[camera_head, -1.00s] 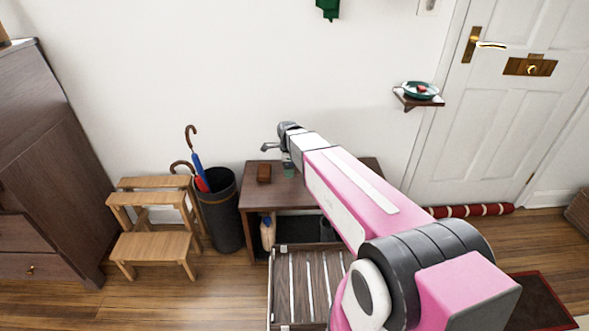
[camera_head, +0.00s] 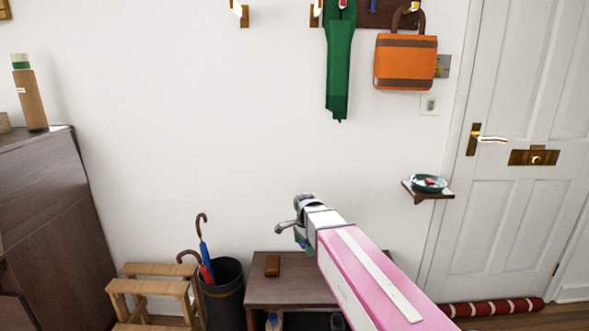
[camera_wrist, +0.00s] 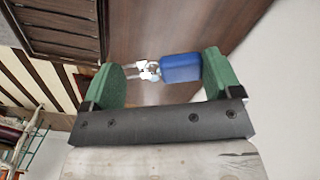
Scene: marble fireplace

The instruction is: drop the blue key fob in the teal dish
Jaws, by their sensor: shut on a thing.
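The teal dish (camera_head: 442,184) sits on a small dark wall shelf beside the door in the head view, with something small and red in it. My gripper (camera_head: 300,238) is to the left of the dish and lower, above the wooden table. In the wrist view the blue key fob (camera_wrist: 181,68) lies between the green finger pads, against the right one, with metal keys (camera_wrist: 148,70) towards the left pad. My gripper is shut on it. The fob cannot be made out in the head view.
The wooden table (camera_head: 290,291) holds a small brown box (camera_head: 272,265). An umbrella bin (camera_head: 222,297) and step stool (camera_head: 150,287) stand left of it. The wall between gripper and wall shelf (camera_head: 420,196) is clear.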

